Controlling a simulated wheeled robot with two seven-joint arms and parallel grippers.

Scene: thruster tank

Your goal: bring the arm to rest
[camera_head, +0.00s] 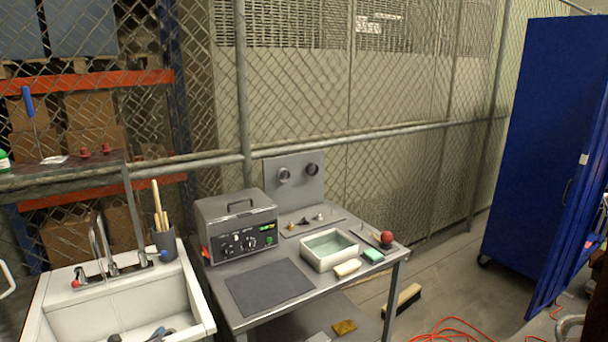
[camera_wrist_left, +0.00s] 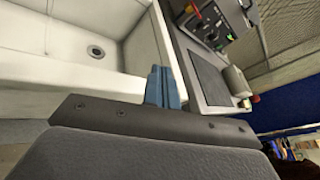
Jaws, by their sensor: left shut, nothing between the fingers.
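My left gripper shows in the left wrist view as two blue fingers (camera_wrist_left: 163,87) pressed together with nothing between them. They are beside the front rim of the white sink (camera_wrist_left: 120,25), near the grey bench. In the head view only a small part of my left gripper (camera_head: 160,333) shows at the bottom edge, in front of the sink basin (camera_head: 90,318); most of the arm is out of frame. My right gripper is in neither view.
A grey bench right of the sink carries a control box (camera_head: 237,228), a dark mat (camera_head: 268,287), a tank of liquid (camera_head: 329,249), sponges and a red ball (camera_head: 387,238). A faucet (camera_head: 100,245) and tool cup (camera_head: 165,243) stand behind the basin. Orange cable (camera_head: 452,327) lies on the floor.

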